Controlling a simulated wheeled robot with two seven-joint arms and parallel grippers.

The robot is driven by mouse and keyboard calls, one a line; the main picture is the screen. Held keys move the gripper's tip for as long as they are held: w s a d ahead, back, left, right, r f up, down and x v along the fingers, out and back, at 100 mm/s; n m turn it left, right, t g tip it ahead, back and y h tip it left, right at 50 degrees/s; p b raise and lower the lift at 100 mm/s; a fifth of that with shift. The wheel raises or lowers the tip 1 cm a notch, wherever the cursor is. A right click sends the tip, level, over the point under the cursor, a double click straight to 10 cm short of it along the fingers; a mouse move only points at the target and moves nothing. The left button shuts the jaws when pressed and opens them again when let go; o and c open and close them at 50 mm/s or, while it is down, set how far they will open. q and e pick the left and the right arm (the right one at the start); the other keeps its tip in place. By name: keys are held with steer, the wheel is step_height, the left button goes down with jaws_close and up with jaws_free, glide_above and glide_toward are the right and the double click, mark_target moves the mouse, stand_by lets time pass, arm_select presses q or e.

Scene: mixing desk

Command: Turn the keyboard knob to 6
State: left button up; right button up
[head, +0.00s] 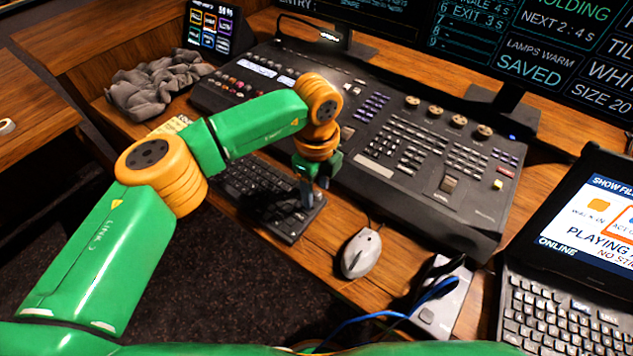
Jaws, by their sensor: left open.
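The black keyboard (237,177) lies on the wooden desk in front of the large mixing console. My left gripper (312,192) points down over the keyboard's right end, with its dark fingers at or just above the surface there. It is open. The knob itself cannot be made out; the fingers and their shadow cover that end of the keyboard. No number or mark of the knob's setting can be read. Whether the fingers touch anything is too small to tell. My right gripper is not in view.
The console (400,150) stands close behind my left gripper. A grey mouse (361,252) lies right of the keyboard. A grey box with blue cables (440,297) and a laptop (560,315) are farther right. A crumpled grey cloth (155,82) lies at the left.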

arm_select(q)
steer(key=shift+w+f, duration=0.4)
steer(key=shift+f, duration=0.35)
steer(key=shift+w+f, duration=0.1)
steer(key=shift+w, duration=0.1)
steer(key=shift+s, duration=0.25)
steer(key=c, duration=0.8)
steer(key=shift+w, duration=0.1)
jaws_close()
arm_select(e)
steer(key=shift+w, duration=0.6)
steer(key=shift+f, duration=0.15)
